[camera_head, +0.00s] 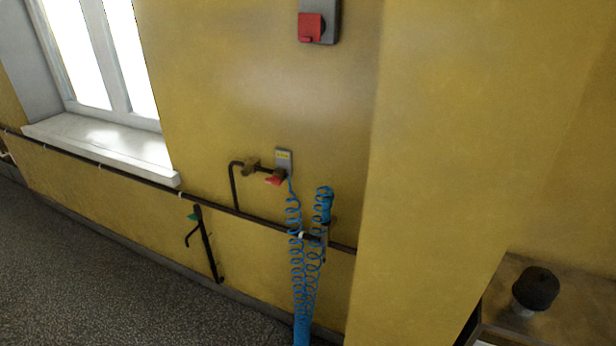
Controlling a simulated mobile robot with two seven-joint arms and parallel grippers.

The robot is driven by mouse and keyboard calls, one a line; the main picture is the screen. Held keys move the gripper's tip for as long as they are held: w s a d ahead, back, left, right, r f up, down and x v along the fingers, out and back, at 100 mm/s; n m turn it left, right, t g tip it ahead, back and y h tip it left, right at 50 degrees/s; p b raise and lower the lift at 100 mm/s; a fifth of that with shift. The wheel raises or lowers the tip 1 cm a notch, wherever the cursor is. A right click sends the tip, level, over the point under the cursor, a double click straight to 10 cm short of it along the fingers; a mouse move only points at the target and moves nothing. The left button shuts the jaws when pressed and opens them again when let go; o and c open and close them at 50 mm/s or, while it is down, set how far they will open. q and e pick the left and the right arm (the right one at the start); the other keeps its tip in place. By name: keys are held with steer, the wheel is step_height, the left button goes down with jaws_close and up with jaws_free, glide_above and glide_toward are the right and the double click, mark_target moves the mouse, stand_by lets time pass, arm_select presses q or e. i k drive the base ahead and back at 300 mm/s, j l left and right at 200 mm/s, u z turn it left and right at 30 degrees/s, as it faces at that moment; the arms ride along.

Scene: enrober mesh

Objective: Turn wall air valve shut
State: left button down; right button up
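The wall air valve has a small red handle (275,180) and a brass body (251,166) on a dark pipe that rises from the horizontal wall pipe. A coiled blue hose (295,235) hangs down beside the handle. At this size I cannot tell clearly whether the handle lies along or across the pipe. Neither of my grippers is in view.
A red switch (311,27) on a grey box is higher on the wall. A green-handled pipe (205,240) stands lower left. A window sill (100,148) juts out at left. A wall corner projects at right, near a black knob (535,288). The speckled floor (90,280) is clear at lower left.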

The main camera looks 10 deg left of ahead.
mark_target(275, 180)
steer(key=i+j+z, duration=0.15)
steer(key=j, duration=0.2)
steer(key=i+j+z, duration=0.15)
steer(key=j, duration=0.15)
steer(key=j+z, duration=0.15)
steer(key=j, duration=0.2)
steer(key=i+j, duration=0.15)
steer(key=j, duration=0.4)
steer(key=i+j+z, duration=0.15)
steer(key=j, duration=0.9)
steer(key=i+j+z, duration=0.1)
steer(key=j, duration=0.5)
steer(key=i, duration=0.05)
